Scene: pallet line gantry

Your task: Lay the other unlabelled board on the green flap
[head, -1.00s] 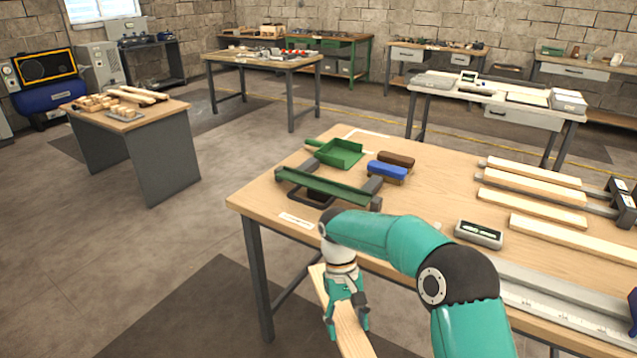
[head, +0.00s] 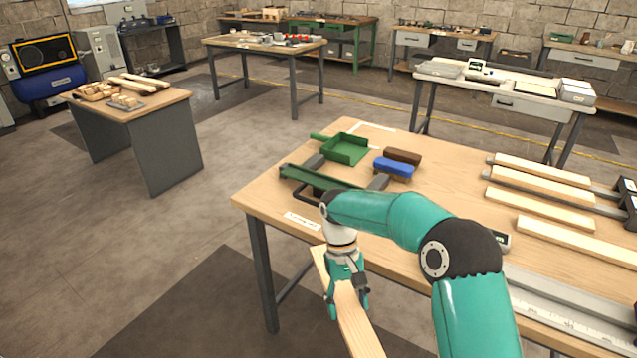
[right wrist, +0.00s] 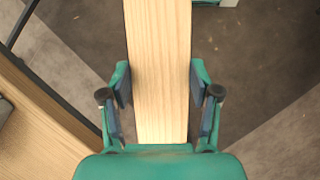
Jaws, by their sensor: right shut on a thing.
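My right gripper (head: 346,300) is shut on a pale wooden board (head: 355,328) and holds it off the table's near edge, over the floor. In the right wrist view the board (right wrist: 160,45) runs lengthwise between the two fingers (right wrist: 160,88), and no label shows on its visible face. The green flap (head: 315,177) lies on a dark frame at the table's left end, beyond my right arm, which hides part of it. No board lies on the visible part of the flap. My left gripper is out of view.
Several pale boards (head: 541,208) lie at the table's right, some on dark rails. A green tray (head: 345,148), a blue-topped brush (head: 394,167) and a brown block (head: 403,155) stand behind the flap. A white strip (head: 302,221) lies at the near edge.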

